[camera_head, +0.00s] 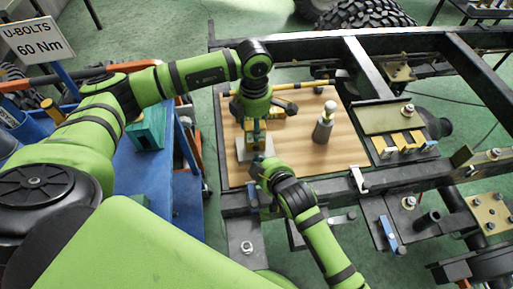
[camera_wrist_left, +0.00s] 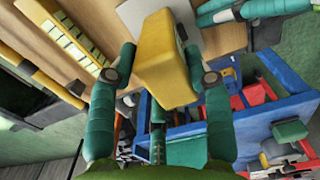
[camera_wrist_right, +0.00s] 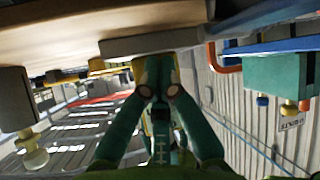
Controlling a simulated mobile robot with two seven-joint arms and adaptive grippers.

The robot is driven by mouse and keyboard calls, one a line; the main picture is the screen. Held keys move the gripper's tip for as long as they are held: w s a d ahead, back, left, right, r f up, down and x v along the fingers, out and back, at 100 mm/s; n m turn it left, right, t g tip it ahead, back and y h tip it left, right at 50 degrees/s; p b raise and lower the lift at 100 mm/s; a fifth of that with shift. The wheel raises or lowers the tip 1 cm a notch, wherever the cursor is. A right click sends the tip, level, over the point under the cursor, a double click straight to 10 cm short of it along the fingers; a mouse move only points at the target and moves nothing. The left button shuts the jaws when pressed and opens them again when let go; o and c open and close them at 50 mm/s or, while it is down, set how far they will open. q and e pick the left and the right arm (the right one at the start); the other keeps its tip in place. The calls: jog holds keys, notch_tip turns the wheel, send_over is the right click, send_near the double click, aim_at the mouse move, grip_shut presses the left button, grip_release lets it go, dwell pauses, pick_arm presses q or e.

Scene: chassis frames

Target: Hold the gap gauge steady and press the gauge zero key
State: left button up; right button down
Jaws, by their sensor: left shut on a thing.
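The gap gauge (camera_head: 255,134) is a yellow block standing over a grey plate (camera_head: 243,153) on the wooden board (camera_head: 300,165). My left gripper (camera_head: 255,118) comes down from above and is shut on the gauge. In the left wrist view, the yellow gauge (camera_wrist_left: 165,62) sits between the two green fingers. My right gripper (camera_head: 260,168) is low at the board's front edge, just in front of the plate. In the right wrist view, its fingertips (camera_wrist_right: 157,68) are together, with a yellow part partly hidden behind them. I cannot make out the zero key.
A grey metal bottle (camera_head: 323,125) with a pale top stands right of the gauge. A yellow-handled tool (camera_head: 290,86) lies at the board's back. Black chassis rails (camera_head: 350,60) surround the board. A blue cart (camera_head: 168,180) with a teal box (camera_head: 147,130) stands left.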

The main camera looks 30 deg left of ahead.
jog(key=shift+w+a, duration=0.25)
jog(key=shift+w, duration=0.1)
jog(key=shift+w+a, duration=0.25)
jog(key=shift+w, duration=0.05)
dwell(1.0)
jog(key=shift+s+d, duration=0.55)
jog(key=shift+s, duration=0.1)
jog(key=shift+s+d, duration=0.75)
jog(key=shift+s, duration=0.25)
jog(key=shift+s+d, duration=0.75)
jog(key=shift+s, duration=0.25)
